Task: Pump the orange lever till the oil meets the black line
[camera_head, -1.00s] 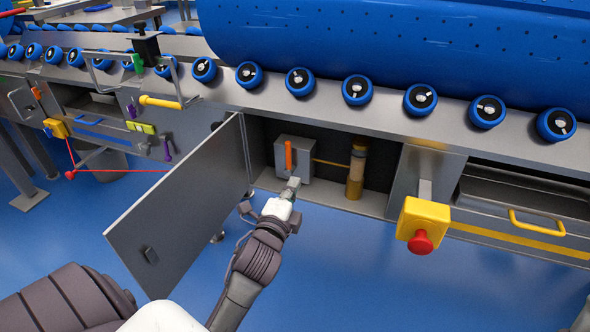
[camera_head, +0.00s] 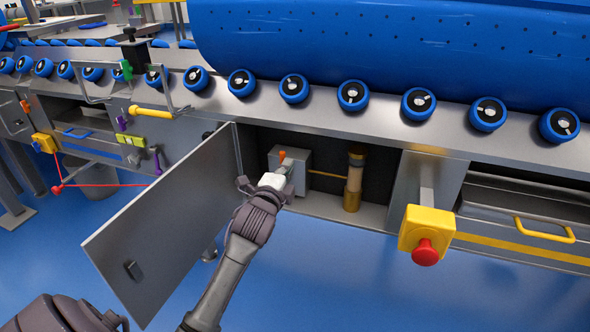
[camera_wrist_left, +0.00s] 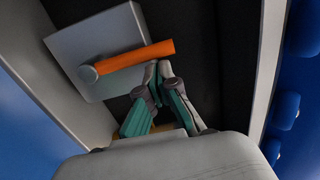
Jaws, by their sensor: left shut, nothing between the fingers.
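The orange lever (camera_head: 282,155) is on a grey pump box (camera_head: 296,160) inside the open cabinet. In the head view my left gripper (camera_head: 287,172) covers most of it. In the left wrist view the lever (camera_wrist_left: 138,57) runs from a round grey pivot toward the gripper tips. My left gripper (camera_wrist_left: 158,70) is shut and empty, its tips close beside the lever's free end; I cannot tell if they touch. The black line is too small to make out. My right gripper is not in view.
The grey cabinet door (camera_head: 165,225) hangs open on the left, close to my left arm. A yellow box with a red button (camera_head: 426,235) juts out at the right. The blue floor (camera_head: 330,280) in front of the cabinet is clear.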

